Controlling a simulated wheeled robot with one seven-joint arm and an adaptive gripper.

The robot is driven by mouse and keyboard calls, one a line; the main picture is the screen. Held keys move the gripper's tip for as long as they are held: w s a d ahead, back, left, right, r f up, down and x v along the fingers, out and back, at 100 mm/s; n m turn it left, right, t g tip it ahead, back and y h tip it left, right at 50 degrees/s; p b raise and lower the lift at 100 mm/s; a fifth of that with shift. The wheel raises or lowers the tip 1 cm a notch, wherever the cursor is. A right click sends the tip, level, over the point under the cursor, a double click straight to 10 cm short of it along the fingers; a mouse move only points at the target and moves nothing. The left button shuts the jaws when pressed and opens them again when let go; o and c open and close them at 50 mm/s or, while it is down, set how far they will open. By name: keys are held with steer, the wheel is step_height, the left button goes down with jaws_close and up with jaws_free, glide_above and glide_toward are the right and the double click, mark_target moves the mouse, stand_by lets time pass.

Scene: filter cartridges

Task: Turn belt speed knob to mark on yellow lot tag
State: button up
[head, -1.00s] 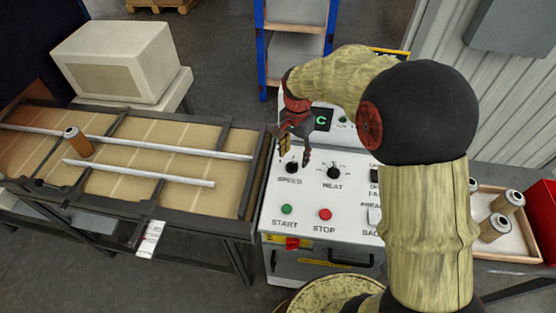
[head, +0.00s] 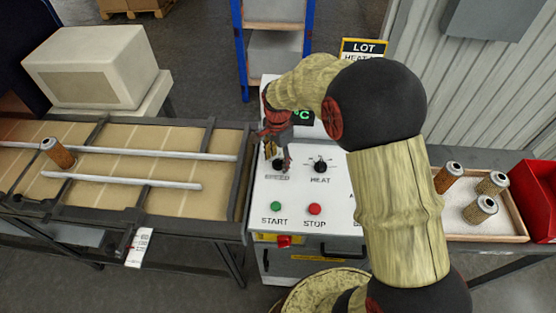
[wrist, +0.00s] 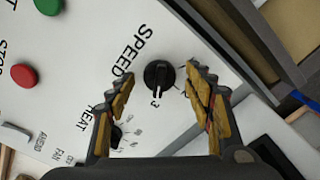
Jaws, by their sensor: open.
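The black belt speed knob (wrist: 160,75) is on the white control panel beside the word SPEED, with marks around it; a 3 is readable in the wrist view. My gripper (wrist: 165,85) is open, with its fingertips on either side of the speed knob in that view; I cannot tell whether they touch it. In the head view my gripper (head: 277,162) is over the speed knob (head: 278,165) and partly covers it. The yellow lot tag (head: 364,48) stands behind my arm at the back. It reads LOT and part of HEAT; the rest is hidden.
The heat knob (head: 320,166) is just right of the speed knob. The green START button (head: 276,206) and red STOP button (head: 314,209) are below. A conveyor (head: 150,205) with a cartridge (head: 57,153) lies left. A tray (head: 480,238) of cartridges is at the right.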

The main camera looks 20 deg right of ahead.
steer(key=shift+f, duration=0.1)
steer(key=shift+c, duration=1.1)
steer(key=c, duration=0.9)
